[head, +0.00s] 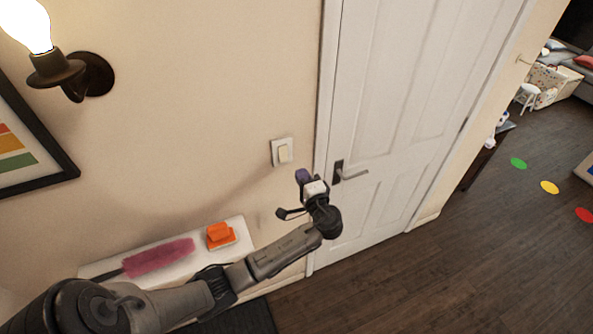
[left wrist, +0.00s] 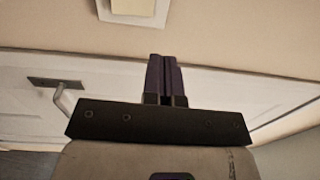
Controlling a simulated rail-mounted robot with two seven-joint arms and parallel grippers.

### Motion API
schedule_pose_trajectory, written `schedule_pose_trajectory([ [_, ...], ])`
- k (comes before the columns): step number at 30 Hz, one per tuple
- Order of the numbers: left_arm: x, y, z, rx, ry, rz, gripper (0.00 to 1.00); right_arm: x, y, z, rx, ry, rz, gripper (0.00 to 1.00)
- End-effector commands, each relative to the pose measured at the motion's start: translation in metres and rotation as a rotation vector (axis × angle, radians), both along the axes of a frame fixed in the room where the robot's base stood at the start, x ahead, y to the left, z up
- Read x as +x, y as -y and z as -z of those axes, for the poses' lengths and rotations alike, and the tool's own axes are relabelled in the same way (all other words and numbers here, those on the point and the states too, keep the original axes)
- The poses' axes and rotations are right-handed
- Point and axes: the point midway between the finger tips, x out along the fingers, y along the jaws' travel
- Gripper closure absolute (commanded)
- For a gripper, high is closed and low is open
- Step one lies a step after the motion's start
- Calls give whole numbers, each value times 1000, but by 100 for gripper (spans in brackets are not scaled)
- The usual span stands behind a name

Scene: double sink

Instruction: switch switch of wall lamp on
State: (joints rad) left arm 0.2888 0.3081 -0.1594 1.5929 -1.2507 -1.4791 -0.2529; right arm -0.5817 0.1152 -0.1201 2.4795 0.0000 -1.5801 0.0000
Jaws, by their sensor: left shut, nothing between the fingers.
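The wall lamp (head: 70,74) is at the upper left of the head view, with a bright, lit bulb (head: 26,24). The wall switch (head: 283,152) is a white plate with a cream rocker, left of the door frame. Part of it shows at the top edge of the left wrist view (left wrist: 140,8). My left gripper (head: 303,176) is in front of the door frame in the head view, a little right of and below the switch. Its dark fingers (left wrist: 165,75) are shut and empty, pointing toward the wall and apart from the switch. My right gripper is out of view.
A white door (head: 410,100) with a lever handle (head: 352,175) is close to the right of my gripper. A white shelf (head: 190,267) below holds a pink duster (head: 158,257) and an orange object (head: 220,235). A framed picture (head: 50,150) hangs at left.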

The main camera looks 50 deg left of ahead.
Motion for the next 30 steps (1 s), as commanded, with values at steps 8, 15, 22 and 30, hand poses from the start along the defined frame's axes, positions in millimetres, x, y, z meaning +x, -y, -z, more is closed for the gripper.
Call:
schedule_pose_trajectory([
  [8, -4, 15, -2, 0, 0, 1, 100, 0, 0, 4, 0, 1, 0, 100],
  [15, -4, 15, -2, 0, -1, 1, 100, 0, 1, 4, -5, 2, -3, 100],
  [22, -4, 15, -2, 0, 0, 1, 100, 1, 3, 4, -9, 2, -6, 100],
  [30, -4, 15, -2, -13, 43, -1, 100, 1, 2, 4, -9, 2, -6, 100],
])
